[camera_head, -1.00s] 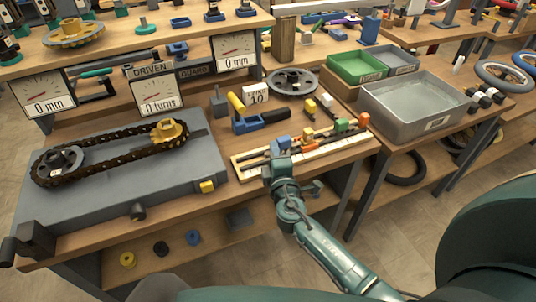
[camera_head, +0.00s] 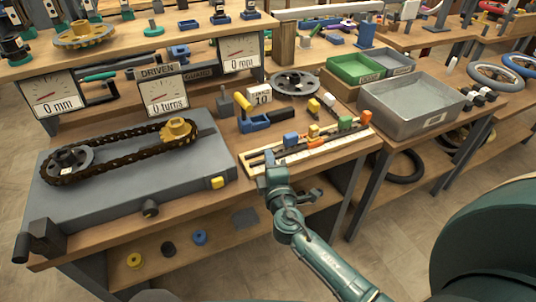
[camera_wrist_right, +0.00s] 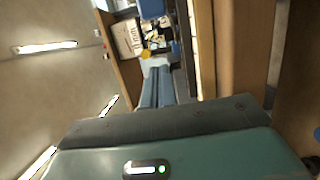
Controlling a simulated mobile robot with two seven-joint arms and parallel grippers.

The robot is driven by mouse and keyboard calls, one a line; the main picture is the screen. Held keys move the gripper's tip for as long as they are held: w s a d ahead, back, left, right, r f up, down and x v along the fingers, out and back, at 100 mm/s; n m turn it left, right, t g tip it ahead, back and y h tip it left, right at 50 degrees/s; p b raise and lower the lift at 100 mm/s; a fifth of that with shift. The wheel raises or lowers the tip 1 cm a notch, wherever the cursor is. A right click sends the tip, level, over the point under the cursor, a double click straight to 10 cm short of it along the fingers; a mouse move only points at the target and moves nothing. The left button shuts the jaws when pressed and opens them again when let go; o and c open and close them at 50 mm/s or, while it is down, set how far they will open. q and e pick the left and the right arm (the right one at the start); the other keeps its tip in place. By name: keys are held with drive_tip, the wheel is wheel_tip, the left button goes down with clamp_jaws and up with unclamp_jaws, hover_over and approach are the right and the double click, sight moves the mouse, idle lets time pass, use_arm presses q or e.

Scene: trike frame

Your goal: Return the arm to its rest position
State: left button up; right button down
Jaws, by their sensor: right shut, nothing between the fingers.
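My right arm (camera_head: 318,255) reaches in from the lower right of the head view. My right gripper (camera_head: 267,160) is at the front edge of the workbench, by the left end of the pale rack (camera_head: 322,148) of small coloured pieces. Its fingers are together and hold nothing. In the right wrist view its two blue-grey fingers (camera_wrist_right: 157,88) point away from the camera, side by side. I cannot tell whether they touch the rack. My left gripper is not in view.
A chain drive (camera_head: 118,150) sits on a grey plate (camera_head: 110,205) at left. A blue holder with a yellow-handled tool (camera_head: 248,118) stands behind the rack. A grey metal bin (camera_head: 405,125) and green tray (camera_head: 352,68) are at right.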

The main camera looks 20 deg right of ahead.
drive_tip(key=d+b+v, duration=0.1)
drive_tip(key=v, duration=0.5)
drive_tip(key=shift+s+a, duration=0.3)
drive_tip(key=shift+s, duration=0.2)
